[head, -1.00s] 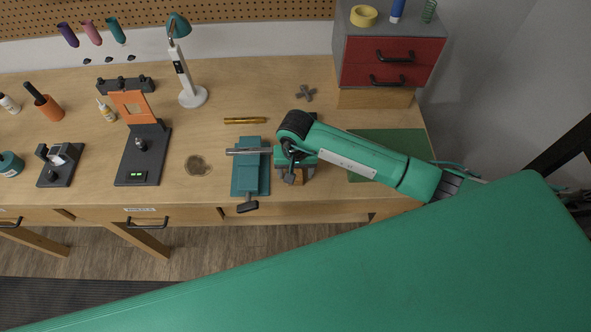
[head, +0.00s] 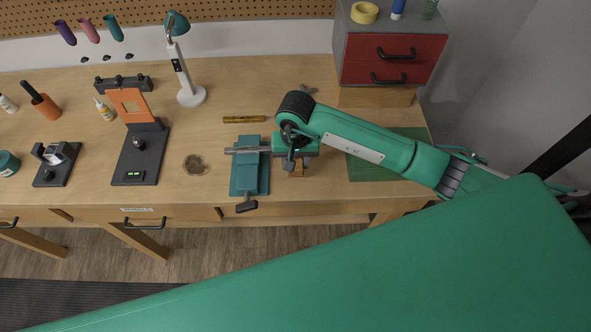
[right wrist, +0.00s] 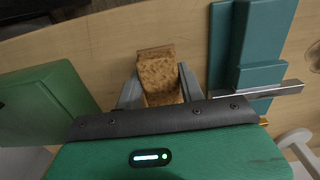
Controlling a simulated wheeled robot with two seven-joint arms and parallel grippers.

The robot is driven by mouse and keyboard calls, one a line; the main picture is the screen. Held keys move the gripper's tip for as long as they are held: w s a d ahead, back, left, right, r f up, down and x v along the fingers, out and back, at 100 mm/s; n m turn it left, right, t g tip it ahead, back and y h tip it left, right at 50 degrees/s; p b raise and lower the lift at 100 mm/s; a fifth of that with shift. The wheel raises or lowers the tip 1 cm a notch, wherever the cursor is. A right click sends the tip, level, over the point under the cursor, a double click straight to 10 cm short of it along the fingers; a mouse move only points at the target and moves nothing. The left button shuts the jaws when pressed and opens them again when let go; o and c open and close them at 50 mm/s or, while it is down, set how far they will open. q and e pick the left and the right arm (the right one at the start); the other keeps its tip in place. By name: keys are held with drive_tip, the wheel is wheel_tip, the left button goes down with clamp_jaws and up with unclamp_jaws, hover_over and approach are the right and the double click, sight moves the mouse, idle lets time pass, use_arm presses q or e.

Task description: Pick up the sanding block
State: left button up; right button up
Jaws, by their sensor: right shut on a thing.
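The sanding block (right wrist: 158,75) is a brown, cork-like block in the right wrist view. It sits between the two grey fingers of my right gripper (right wrist: 160,88), which is shut on it. In the head view the block (head: 297,172) shows as a small brown patch under my right gripper (head: 291,162), near the bench's front edge, just right of the teal vise. The green wrist hides most of it there. Whether it touches the bench top is hard to tell. My left gripper is not in view.
The teal vise (head: 249,180), with a grey metal bar (head: 243,151) across it, stands close left of my gripper. A brass-coloured rod (head: 245,119) lies behind the vise. A red drawer unit (head: 392,62) stands at back right.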

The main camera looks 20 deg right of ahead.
wheel_tip(320, 180, up, 15)
drive_tip(key=b, duration=0.4)
drive_tip(key=shift+r, duration=0.1)
drive_tip(key=o, duration=0.4)
drive_tip(key=c, duration=0.3)
